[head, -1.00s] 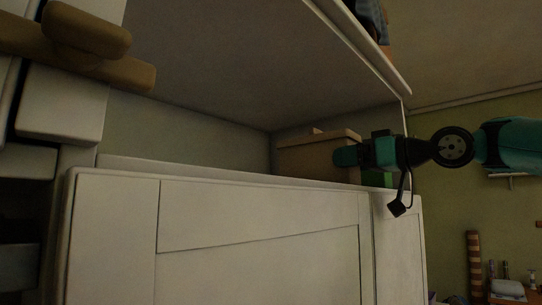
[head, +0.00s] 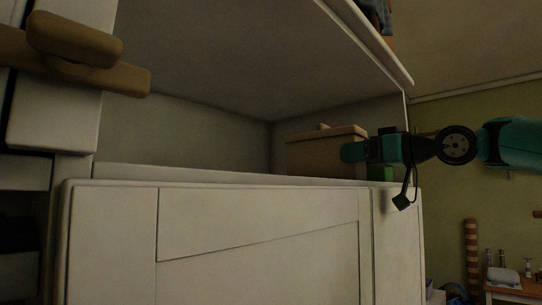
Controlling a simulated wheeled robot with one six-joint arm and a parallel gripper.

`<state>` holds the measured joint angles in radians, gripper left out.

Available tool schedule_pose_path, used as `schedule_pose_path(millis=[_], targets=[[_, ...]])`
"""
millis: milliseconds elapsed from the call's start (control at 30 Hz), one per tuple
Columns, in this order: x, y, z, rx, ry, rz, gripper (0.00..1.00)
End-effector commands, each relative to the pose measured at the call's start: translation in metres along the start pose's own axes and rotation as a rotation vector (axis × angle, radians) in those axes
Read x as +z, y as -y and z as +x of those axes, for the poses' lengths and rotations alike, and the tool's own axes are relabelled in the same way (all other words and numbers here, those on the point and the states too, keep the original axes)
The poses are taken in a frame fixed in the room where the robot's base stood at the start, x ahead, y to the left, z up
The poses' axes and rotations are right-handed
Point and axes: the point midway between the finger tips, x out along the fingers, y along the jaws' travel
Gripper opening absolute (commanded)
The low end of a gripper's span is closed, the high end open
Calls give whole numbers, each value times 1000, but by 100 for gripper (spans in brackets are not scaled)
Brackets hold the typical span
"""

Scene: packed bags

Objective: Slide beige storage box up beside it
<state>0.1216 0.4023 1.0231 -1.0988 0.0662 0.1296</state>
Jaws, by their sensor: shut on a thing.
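The beige storage box (head: 318,156) has a lid with a small raised part on top. It sits in the right part of a white cabinet's open compartment, and the front ledge hides its bottom. My teal and black gripper (head: 352,153) reaches in from the right and is shut on the right side of the box. The fingertips are partly lost against the box. A green thing (head: 382,173) shows just below my gripper, right of the box, mostly hidden.
The white cabinet (head: 260,230) has a raised front ledge (head: 200,176) below the compartment. The compartment's left part is empty. A wooden handle-like piece (head: 85,68) juts in at the upper left. A striped post (head: 471,255) and a small table (head: 515,290) stand at the lower right.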

Motion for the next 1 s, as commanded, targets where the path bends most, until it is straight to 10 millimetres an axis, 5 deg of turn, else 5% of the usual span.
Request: schedule_pose_path(millis=[1000], targets=[[0,-51,-3,1,0,-1,61]])
